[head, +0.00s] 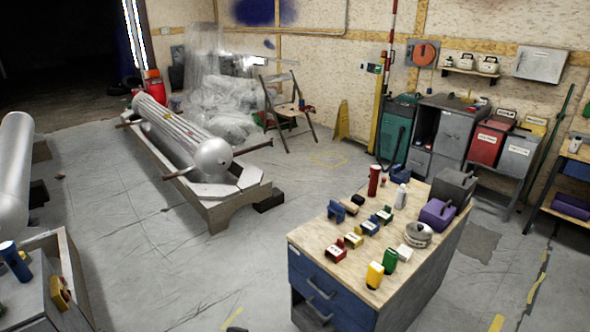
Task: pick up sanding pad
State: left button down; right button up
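Several small blocks, some with raised grips, lie on the wooden top of a workbench (318,243) at the lower right. A yellow and red block (60,293) lies on a grey surface at the lower left. The labels are too small to read, so I cannot tell which is the sanding pad. Neither of my grippers is in view.
The workbench also holds bottles, a tape roll (418,235) and a purple case (437,214). A long silver tank (180,135) lies in a wooden cradle. Grey cabinets and bins stand along the back wall. The sheeted floor (180,270) left of the workbench is clear.

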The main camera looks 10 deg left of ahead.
aim_at(356, 199)
jog(key=i+j+u, duration=0.75)
jog(key=u, duration=0.25)
jog(key=i+j+u, duration=0.15)
jog(key=i+u, duration=0.3)
jog(key=i, duration=0.55)
jog(key=i+l+z, duration=0.1)
jog(key=i+z, duration=0.75)
jog(key=i, duration=0.15)
jog(key=i+j+z, duration=0.25)
jog(key=i+z, duration=0.4)
jog(key=z, duration=0.2)
jog(key=i+z, duration=0.3)
jog(key=z, duration=0.2)
jog(key=i+j+z, duration=0.1)
jog(key=i+z, duration=0.15)
jog(key=z, duration=0.2)
jog(key=i+j+z, duration=0.2)
jog(key=z, duration=0.3)
jog(key=i+j+z, duration=0.2)
jog(key=j+z, duration=0.25)
jog(key=i+j+z, duration=0.2)
jog(key=z, duration=0.25)
jog(key=i+j+z, duration=0.3)
jog(key=z, duration=0.15)
jog(key=i+j+z, duration=0.15)
jog(key=j+z, duration=0.3)
